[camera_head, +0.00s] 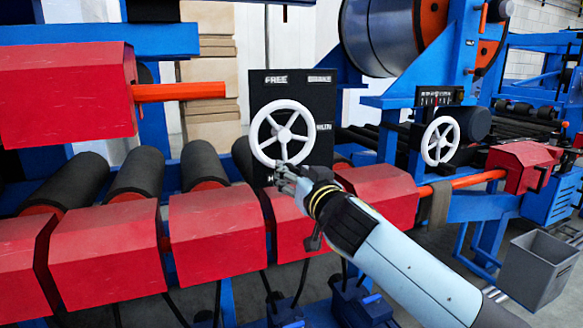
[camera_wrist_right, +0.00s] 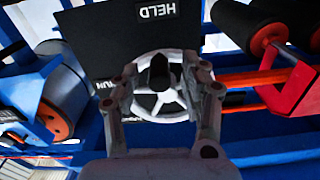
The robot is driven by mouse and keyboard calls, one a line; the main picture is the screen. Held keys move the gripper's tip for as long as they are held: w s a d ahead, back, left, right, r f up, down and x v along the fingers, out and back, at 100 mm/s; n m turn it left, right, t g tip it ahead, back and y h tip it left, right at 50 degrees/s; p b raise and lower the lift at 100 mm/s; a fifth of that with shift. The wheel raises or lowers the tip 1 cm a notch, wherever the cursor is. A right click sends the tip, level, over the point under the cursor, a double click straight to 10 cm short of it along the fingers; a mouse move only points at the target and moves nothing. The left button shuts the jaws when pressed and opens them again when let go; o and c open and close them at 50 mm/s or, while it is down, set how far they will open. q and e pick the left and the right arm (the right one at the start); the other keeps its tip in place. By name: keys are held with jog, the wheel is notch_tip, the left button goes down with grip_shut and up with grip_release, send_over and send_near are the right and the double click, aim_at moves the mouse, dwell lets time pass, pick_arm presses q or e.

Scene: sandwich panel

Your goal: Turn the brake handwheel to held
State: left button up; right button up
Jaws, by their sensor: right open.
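The white spoked brake handwheel (camera_head: 283,133) is mounted on a black panel (camera_head: 322,95). The panel carries a FREE label (camera_head: 276,80) at its top left; the labels along its right side are too blurred to read. My right gripper (camera_head: 284,172) is at the wheel's lower rim; contact cannot be told. In the right wrist view the open right gripper (camera_wrist_right: 160,84) has one finger on each side of the wheel (camera_wrist_right: 162,104). A dark shape (camera_wrist_right: 159,72) covers part of the wheel there. A HELD label (camera_wrist_right: 157,9) shows above it. My left gripper is out of view.
A second white handwheel (camera_head: 440,141) stands further right. Red boxes (camera_head: 217,235) and black rollers (camera_head: 136,175) line the machine below and left. An orange bar (camera_head: 180,91) sticks out at left. A grey bin (camera_head: 537,268) stands at lower right.

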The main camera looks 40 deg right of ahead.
jog(key=shift+x, duration=0.8)
jog(key=shift+c, duration=0.5)
jog(key=c, duration=0.4)
grip_shut()
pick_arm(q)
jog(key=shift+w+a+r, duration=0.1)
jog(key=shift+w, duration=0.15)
